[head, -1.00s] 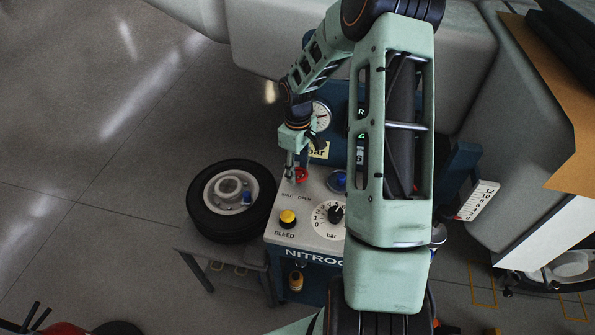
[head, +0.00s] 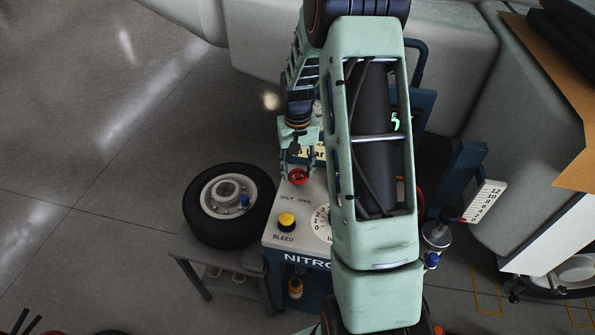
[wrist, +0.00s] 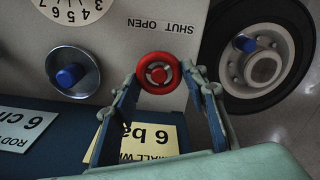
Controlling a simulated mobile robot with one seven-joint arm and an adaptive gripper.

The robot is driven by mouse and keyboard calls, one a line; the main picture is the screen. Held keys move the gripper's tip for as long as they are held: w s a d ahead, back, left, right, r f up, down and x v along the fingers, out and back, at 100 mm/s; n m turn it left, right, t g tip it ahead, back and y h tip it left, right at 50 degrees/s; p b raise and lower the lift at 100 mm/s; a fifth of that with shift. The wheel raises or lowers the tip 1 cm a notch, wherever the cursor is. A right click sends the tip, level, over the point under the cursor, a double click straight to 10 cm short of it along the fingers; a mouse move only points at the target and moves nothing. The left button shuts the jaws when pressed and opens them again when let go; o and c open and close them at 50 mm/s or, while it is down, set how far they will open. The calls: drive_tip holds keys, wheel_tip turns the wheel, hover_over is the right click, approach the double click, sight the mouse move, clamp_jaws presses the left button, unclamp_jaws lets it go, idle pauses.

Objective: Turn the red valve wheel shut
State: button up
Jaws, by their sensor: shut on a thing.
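The red valve wheel (head: 298,177) is a small round handwheel on the pale top panel of the nitrogen cart (head: 310,200), near the printed words SHUT and OPEN. In the wrist view the wheel (wrist: 160,72) shows its spokes and centre, and SHUT OPEN reads upside down beside it. My gripper (head: 297,163) is at the wheel. In the wrist view its fingertips (wrist: 158,78) lie on opposite sides of the rim, shut on it. In the head view my arm hides the right part of the panel.
A wheel with a black tyre (head: 228,204) lies on a low stand left of the cart. The panel carries a yellow BLEED button (head: 287,222), a bar dial (head: 322,223) and a blue knob (wrist: 70,76). Yellow labels (wrist: 150,140) lie under my fingers.

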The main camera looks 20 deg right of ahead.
sight(298, 173)
drive_tip(key=shift+m, duration=0.5)
drive_tip(key=o, duration=1.2)
drive_tip(key=shift+c, duration=0.2)
wheel_tip(298, 173, up, 12)
